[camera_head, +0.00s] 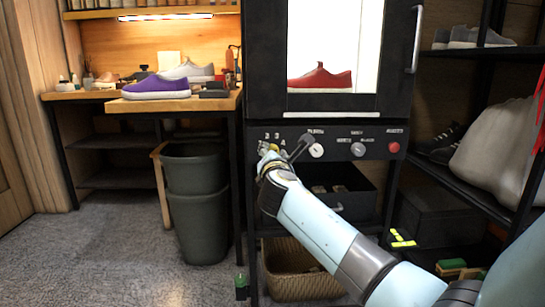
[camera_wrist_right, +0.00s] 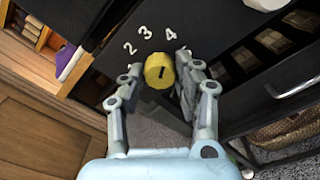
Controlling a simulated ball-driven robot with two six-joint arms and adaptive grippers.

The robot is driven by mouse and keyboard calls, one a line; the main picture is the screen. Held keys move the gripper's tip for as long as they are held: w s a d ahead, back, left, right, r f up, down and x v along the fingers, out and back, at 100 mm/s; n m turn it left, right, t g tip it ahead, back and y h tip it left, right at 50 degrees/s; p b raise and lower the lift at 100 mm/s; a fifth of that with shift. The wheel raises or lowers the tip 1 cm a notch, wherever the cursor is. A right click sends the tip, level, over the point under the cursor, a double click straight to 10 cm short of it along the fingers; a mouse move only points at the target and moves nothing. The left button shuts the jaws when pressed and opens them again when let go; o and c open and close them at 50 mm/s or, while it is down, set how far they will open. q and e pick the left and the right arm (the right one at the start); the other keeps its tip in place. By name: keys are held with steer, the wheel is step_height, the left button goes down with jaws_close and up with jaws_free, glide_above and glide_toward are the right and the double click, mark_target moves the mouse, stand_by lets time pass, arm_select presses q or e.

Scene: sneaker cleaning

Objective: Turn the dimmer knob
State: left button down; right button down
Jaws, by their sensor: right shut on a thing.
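The dimmer knob (camera_wrist_right: 160,72) is a round yellow knob with a dark mark, set in the dark panel with the figures 2, 3 and 4 arched above it in the right wrist view. My right gripper (camera_wrist_right: 157,75) is at the knob, one finger on each side, shut on it. In the head view my right gripper (camera_head: 270,152) reaches the left end of the cabinet's control panel and covers most of the knob. My left gripper is not in view.
An open drawer (camera_head: 340,207) sits below; a grey bin (camera_head: 194,200) stands left.

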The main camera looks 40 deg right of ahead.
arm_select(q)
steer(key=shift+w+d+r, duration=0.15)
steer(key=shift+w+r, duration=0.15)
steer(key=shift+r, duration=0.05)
arm_select(e)
steer(key=shift+f+m, duration=0.1)
steer(key=shift+m, duration=0.9)
steer(key=c, duration=0.9)
jaws_free()
steer(key=shift+c, duration=0.2)
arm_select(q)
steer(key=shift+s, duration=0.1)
arm_select(e)
steer(key=shift+s+a, duration=0.1)
steer(key=v, duration=1.1)
steer(key=shift+s, duration=0.4)
steer(key=shift+a, duration=0.1)
